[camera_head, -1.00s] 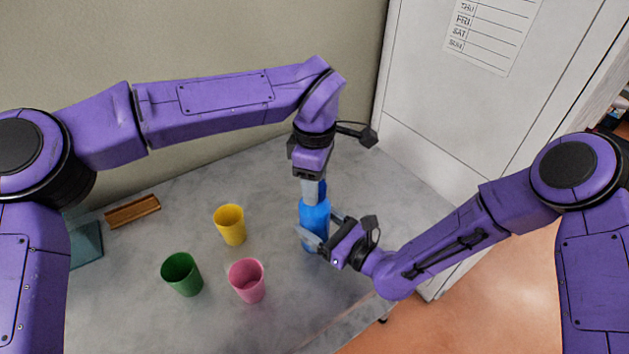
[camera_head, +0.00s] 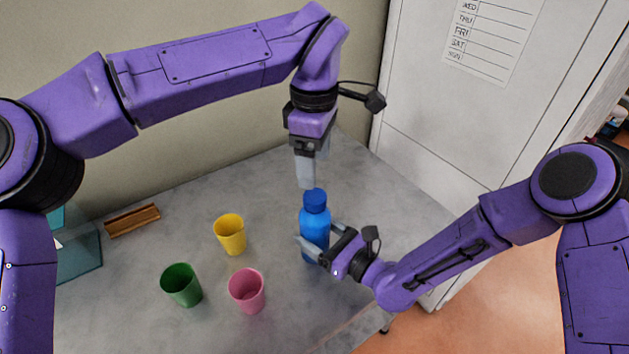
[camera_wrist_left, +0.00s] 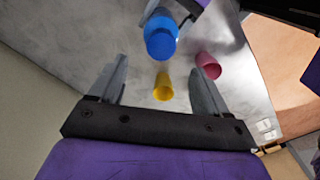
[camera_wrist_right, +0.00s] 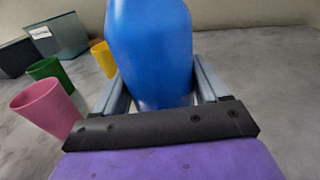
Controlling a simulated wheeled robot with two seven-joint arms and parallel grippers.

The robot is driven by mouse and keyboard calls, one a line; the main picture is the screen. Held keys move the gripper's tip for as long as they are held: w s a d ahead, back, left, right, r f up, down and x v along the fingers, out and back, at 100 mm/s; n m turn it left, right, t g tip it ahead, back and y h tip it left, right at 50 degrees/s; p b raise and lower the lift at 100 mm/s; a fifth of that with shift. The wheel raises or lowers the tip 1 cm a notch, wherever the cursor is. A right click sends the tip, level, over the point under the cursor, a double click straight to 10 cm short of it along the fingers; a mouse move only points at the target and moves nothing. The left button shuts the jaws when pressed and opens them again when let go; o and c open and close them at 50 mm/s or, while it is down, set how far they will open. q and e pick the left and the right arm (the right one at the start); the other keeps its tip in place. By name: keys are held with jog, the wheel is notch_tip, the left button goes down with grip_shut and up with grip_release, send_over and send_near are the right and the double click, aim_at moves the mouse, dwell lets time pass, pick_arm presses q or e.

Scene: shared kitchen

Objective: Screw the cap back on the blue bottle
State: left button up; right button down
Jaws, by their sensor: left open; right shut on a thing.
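The blue bottle (camera_head: 315,228) stands upright on the grey counter, with the darker blue cap (camera_head: 315,198) on its top. The cap also shows from above in the left wrist view (camera_wrist_left: 161,45). My right gripper (camera_head: 318,254) is shut on the bottle's body from the right; in the right wrist view the bottle (camera_wrist_right: 153,50) fills the space between the fingers. My left gripper (camera_head: 306,176) points down just above the cap. Its fingers are apart and empty in the left wrist view (camera_wrist_left: 160,85), clear of the cap. Whether the cap sits fully tight cannot be told.
A yellow cup (camera_head: 230,236), a green cup (camera_head: 181,286) and a pink cup (camera_head: 246,291) stand left of the bottle. A white cabinet (camera_head: 440,120) rises behind right.

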pick_arm(q)
jog(key=shift+r, duration=1.9)
pick_arm(e)
grip_release()
pick_arm(q)
jog(key=shift+f, duration=0.1)
pick_arm(e)
jog(key=shift+d, duration=0.1)
pick_arm(q)
notch_tip(320, 180, down, 3)
jog(key=b, duration=0.2)
jog(key=shift+r+b, duration=0.2)
jog(key=shift+b, duration=0.2)
pick_arm(e)
jog(key=v, duration=1)
jog(key=shift+s, duration=0.15)
pick_arm(q)
jog(key=shift+f, duration=0.1)
pick_arm(e)
jog(key=shift+s, duration=0.1)
